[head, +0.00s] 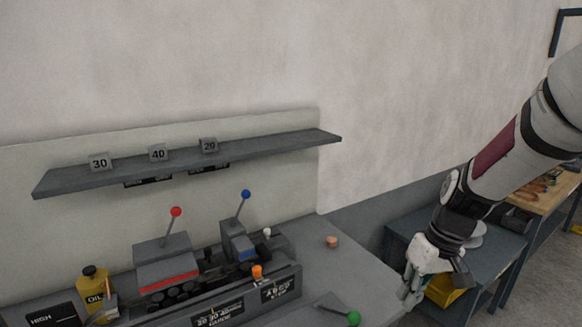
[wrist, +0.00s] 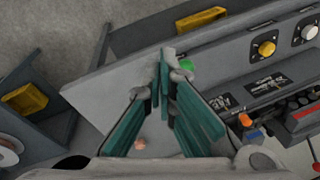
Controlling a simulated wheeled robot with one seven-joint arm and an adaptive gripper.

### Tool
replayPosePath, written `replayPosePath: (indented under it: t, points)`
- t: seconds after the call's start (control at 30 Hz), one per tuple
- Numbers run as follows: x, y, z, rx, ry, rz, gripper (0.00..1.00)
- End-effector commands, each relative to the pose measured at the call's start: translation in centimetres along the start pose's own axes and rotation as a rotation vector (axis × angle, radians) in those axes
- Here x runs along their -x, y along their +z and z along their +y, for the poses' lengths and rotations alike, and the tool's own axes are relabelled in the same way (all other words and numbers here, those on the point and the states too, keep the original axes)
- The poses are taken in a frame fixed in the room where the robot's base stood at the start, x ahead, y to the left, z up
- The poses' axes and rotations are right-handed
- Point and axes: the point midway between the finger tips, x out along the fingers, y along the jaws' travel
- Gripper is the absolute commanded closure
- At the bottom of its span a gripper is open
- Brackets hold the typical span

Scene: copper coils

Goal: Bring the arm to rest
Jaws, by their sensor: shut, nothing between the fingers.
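My arm comes in from the right of the head view, and my gripper (head: 410,290) hangs low, pointing down, just off the right edge of the grey bench (head: 362,270). In the wrist view my gripper (wrist: 165,65) is shut with its green-padded fingers meeting at the tips, and nothing shows between them. A small copper coil (head: 332,242) lies on the bench to the left of the gripper. It also shows in the wrist view (wrist: 139,144), seen through the gap between the finger links.
A machine with a red-knobbed lever (head: 176,212), a blue-knobbed lever (head: 245,194) and a green knob (head: 353,318) stands on the bench. A wall shelf (head: 250,153) holds blocks marked 30, 40 and 20. A yellow bin (head: 445,290) is on a lower table behind my gripper.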

Motion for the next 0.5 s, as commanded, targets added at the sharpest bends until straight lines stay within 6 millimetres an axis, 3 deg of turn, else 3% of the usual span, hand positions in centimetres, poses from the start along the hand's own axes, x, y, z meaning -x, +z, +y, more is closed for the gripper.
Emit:
replayPosePath:
  t: [0.03,0.2,0.5]
  points:
    - [1.7,0.4,-1.0,0.004,0.032,0.016,1.0]
    - [6.2,2.3,-4.0,-0.011,0.118,0.067,1.0]
    - [12.4,7.2,-8.6,-0.056,0.225,0.202,1.0]
